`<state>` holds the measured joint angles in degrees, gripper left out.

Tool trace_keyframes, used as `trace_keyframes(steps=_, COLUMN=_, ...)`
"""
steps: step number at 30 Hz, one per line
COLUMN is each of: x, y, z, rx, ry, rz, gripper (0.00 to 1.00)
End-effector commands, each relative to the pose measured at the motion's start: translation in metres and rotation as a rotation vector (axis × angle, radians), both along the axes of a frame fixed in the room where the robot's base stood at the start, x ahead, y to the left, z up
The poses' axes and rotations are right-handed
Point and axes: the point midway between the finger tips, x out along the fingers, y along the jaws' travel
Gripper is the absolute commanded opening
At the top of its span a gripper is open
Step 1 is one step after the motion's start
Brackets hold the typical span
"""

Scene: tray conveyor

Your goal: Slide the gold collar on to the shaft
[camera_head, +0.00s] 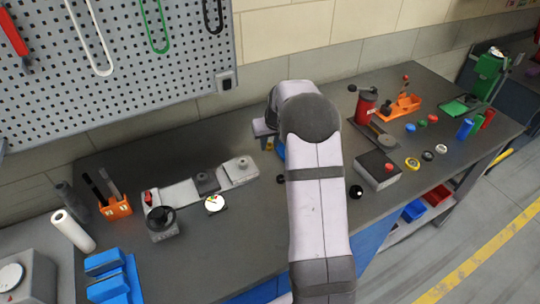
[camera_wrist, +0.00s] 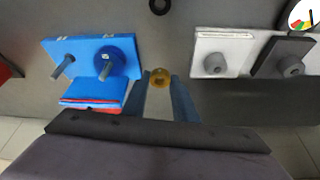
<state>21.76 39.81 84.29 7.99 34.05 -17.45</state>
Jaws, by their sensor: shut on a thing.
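The gold collar (camera_wrist: 160,78) is in the wrist view between the two fingertips of my gripper (camera_wrist: 160,86), which is shut on it. A blue block (camera_wrist: 84,46) stands to the left of the collar in the wrist view, apart from it. The block carries a bare grey shaft (camera_wrist: 64,67) and a second shaft (camera_wrist: 105,70) with a blue disc (camera_wrist: 116,57) around it. In the head view my arm hides the fingertips and most of the blue block (camera_head: 280,151). I cannot tell the collar's height above the table.
In the wrist view, white (camera_wrist: 222,48) and dark (camera_wrist: 283,52) plates with grey knobs stand right of the collar. A dark ring (camera_wrist: 159,5) lies at the top edge. In the head view, a red-button box (camera_head: 378,170) and a yellow ring (camera_head: 412,164) are right of my arm.

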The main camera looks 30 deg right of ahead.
Motion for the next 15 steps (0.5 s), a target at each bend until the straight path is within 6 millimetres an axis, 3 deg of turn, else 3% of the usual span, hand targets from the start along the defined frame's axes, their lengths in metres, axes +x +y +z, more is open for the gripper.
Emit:
trace_keyframes(steps=6, x=0.001, y=0.0, z=0.02, rx=-0.002, ry=-0.002, rz=0.001, gripper=0.03)
trace_keyframes(steps=15, x=-0.006, y=-0.012, z=0.032, rx=0.0, ry=0.001, rz=-0.022, gripper=0.03)
